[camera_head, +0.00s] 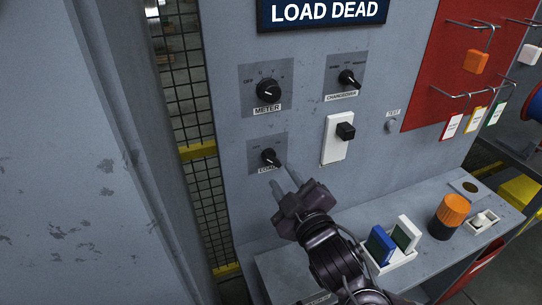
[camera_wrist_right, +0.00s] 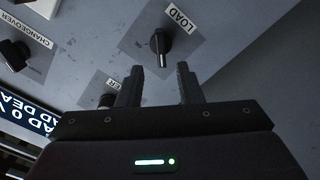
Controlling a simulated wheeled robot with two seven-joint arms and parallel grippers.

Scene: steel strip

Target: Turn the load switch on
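The load switch (camera_head: 270,156) is a black rotary knob on a grey plate, low on the left of the panel. My right gripper (camera_head: 285,180) is open just below and in front of the knob. In the right wrist view its fingers (camera_wrist_right: 160,85) stand apart, with nothing between them, and the knob lies beyond the fingertips. I cannot tell whether a finger touches it. My left gripper is not in view.
The METER knob (camera_head: 268,90) is above, the CHANGEOVER knob (camera_head: 348,77) at upper right, and a white switch box (camera_head: 338,138) to the right. A shelf (camera_head: 430,262) below holds a blue block, a white block and an orange cylinder (camera_head: 450,216). A LOAD DEAD sign (camera_head: 322,12) hangs on top.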

